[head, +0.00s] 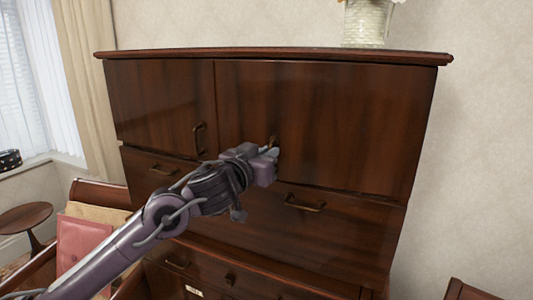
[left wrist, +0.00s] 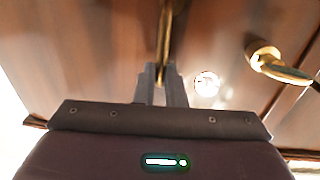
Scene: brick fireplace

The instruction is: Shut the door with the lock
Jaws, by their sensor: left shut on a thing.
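A dark wooden cabinet has a wide upper right door (head: 335,125) and a narrower upper left door (head: 160,105). My left gripper (head: 270,150) is at the lower left part of the wide door, shut on its brass handle (head: 273,141). In the left wrist view, the fingers (left wrist: 161,75) close around the end of this handle (left wrist: 165,35). A small round bright disc (left wrist: 207,84), perhaps the lock, sits on the wood beside the fingers. The wide door looks about flush with the front; a small gap cannot be ruled out. My right gripper is not in view.
The left door has a brass handle (head: 198,138). Drawers with handles (head: 305,203) lie below the doors. A wicker vase (head: 367,22) stands on top. A chair with a pink cushion (head: 80,245) and a round side table (head: 25,222) are at the left.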

